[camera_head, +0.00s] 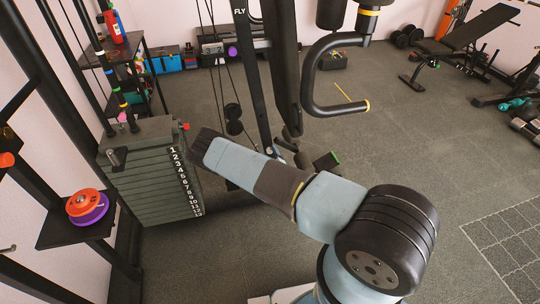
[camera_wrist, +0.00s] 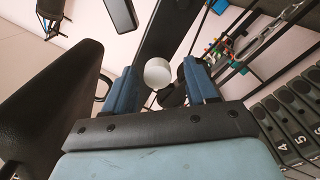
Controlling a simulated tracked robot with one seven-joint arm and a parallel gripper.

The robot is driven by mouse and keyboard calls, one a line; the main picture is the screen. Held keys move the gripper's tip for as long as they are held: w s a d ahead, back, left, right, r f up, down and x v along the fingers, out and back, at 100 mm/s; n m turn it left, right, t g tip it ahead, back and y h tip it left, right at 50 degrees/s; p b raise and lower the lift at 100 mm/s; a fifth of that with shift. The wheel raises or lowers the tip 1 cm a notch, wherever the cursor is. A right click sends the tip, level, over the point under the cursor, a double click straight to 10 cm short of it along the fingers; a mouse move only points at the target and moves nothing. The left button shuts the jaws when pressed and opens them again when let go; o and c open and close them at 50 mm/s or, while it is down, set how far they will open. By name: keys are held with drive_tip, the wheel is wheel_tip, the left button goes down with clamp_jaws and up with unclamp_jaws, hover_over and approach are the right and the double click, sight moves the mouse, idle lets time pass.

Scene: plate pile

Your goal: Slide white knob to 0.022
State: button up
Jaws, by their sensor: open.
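The white knob (camera_wrist: 158,73) is a small, pale, rounded cylinder in the wrist view. It shows between the two blue fingers of my gripper (camera_wrist: 160,80), with a gap on each side. The fingers are apart and hold nothing; I cannot tell how far beyond the fingertips the knob is. In the head view my gripper (camera_head: 203,143) is beside the upper right of the numbered weight stack (camera_head: 150,185). The knob is not visible in the head view.
A shelf with orange and purple plates (camera_head: 88,205) stands at the left. A black curved handle (camera_head: 335,75) of the machine hangs above my arm. The weight stack shows at the right of the wrist view. Open floor lies to the right, with a bench (camera_head: 470,45) at the back.

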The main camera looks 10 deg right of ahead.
drive_tip(key=s+d, duration=0.1)
drive_tip(key=s, duration=1.2)
drive_tip(key=shift+s, duration=0.4)
drive_tip(key=shift+f, duration=0.1)
